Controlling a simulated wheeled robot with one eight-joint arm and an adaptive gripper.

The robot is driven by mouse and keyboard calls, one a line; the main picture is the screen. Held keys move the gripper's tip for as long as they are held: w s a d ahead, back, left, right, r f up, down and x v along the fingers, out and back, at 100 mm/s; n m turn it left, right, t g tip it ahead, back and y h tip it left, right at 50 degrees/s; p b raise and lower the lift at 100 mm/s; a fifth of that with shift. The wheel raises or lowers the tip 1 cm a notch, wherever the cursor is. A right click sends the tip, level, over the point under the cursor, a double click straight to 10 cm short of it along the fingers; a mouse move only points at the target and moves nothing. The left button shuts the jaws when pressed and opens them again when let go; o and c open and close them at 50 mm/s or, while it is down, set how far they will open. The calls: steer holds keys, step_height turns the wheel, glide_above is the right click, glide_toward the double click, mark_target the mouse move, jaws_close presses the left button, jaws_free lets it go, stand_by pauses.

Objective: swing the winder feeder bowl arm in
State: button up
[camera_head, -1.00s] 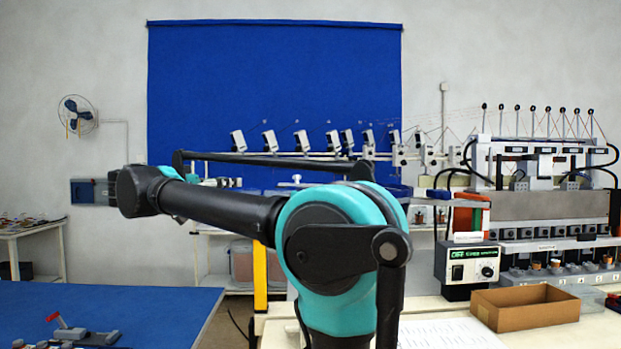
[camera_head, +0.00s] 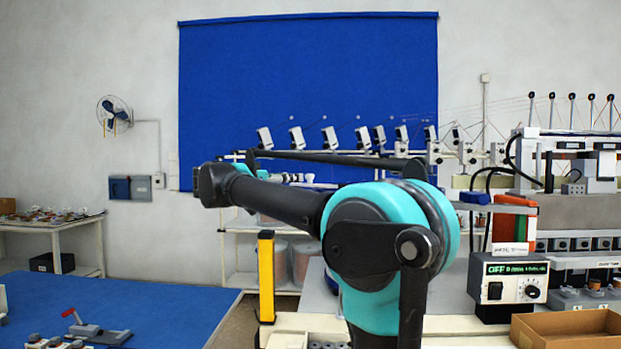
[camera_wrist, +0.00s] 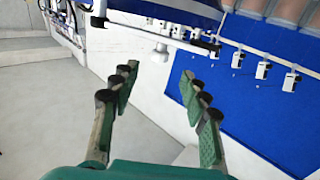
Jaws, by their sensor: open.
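The winding machine (camera_head: 575,205) stands at the right in the head view, cut off by the frame edge. A control box (camera_head: 510,280) with a lit green display and a dial stands in front of it. I cannot make out the feeder bowl arm for certain in either view. My gripper (camera_wrist: 160,90) shows in the wrist view with its two green fingers spread apart and nothing between them.
A blue-topped table (camera_head: 170,297) with small fixtures is at lower left. A yellow post (camera_head: 266,278) stands beside the walkway. An open cardboard box (camera_head: 570,330) is at lower right. A rail with several grey units (camera_head: 330,138) runs before the blue wall panel (camera_head: 300,75).

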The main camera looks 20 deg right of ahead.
mark_target(306, 177)
steer(key=x, duration=0.9)
steer(key=shift+w+d, duration=0.1)
steer(key=shift+d, duration=0.1)
jaws_close()
